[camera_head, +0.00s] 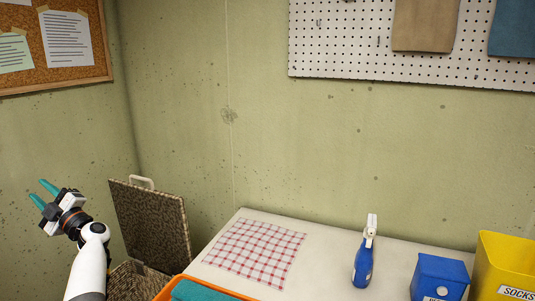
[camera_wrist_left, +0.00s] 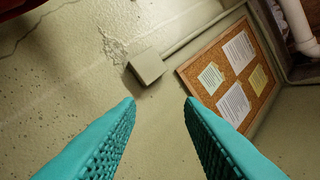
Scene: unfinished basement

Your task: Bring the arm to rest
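My left gripper (camera_head: 41,194) is raised at the left of the head view, left of the open wicker hamper and clear of the table. Its two teal fingers are spread apart with nothing between them. In the left wrist view the fingers (camera_wrist_left: 160,100) are also apart and empty, with the wall and the corkboard (camera_wrist_left: 230,80) beyond them. My right gripper is not in view.
A wicker hamper (camera_head: 150,225) stands with its lid up, beside the pale table (camera_head: 225,283). On the table are a checked cloth (camera_head: 257,250), a blue spray bottle (camera_head: 364,262), a blue box (camera_head: 439,277) and a yellow socks bin (camera_head: 505,262). An orange container (camera_head: 176,284) holds teal cloth in front.

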